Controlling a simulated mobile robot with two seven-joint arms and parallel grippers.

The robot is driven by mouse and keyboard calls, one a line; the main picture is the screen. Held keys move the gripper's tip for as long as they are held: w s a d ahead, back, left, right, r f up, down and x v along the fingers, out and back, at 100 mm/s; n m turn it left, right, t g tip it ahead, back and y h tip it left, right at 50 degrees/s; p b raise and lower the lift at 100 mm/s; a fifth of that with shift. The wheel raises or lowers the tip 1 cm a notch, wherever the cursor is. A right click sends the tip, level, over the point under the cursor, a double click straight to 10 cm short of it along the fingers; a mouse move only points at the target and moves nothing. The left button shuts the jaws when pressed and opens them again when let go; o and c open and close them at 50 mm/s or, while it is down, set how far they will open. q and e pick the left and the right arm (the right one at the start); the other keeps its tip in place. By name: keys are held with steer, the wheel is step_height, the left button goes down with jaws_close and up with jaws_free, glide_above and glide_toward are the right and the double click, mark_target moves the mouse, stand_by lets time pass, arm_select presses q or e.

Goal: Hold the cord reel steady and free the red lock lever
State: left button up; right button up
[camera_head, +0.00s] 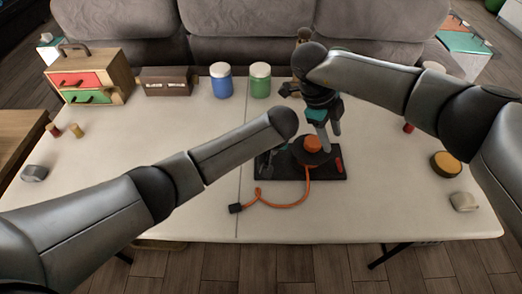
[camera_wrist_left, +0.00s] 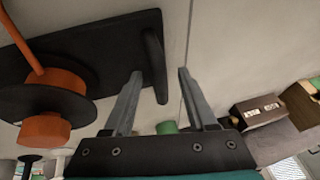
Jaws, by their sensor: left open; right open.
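The cord reel (camera_head: 324,157) has a black disc and an orange hub (camera_head: 312,143) and sits on a black base (camera_head: 300,177). An orange cord runs from it. The red lock lever (camera_head: 339,165) is at the base's right end. My left gripper (camera_head: 266,164) is at the base's left end. In the left wrist view its open fingers (camera_wrist_left: 160,72) stand on either side of a black upright piece (camera_wrist_left: 154,62) on the base, with the reel (camera_wrist_left: 45,85) to the left. My right gripper (camera_head: 330,141) is open, pointing down over the reel's right side. Contact with the reel is unclear.
A blue jar (camera_head: 221,80), a green jar (camera_head: 260,80), a brown box (camera_head: 166,82) and a drawer cabinet (camera_head: 88,77) stand at the back. A round orange-topped item (camera_head: 445,164) lies right. The front is mostly clear.

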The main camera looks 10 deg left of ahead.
arm_select(q)
steer(key=shift+w+a+f, duration=0.1)
steer(key=shift+w+f, duration=0.05)
steer(key=shift+f, duration=0.25)
steer(key=shift+c, duration=0.4)
jaws_close()
stand_by(0.9)
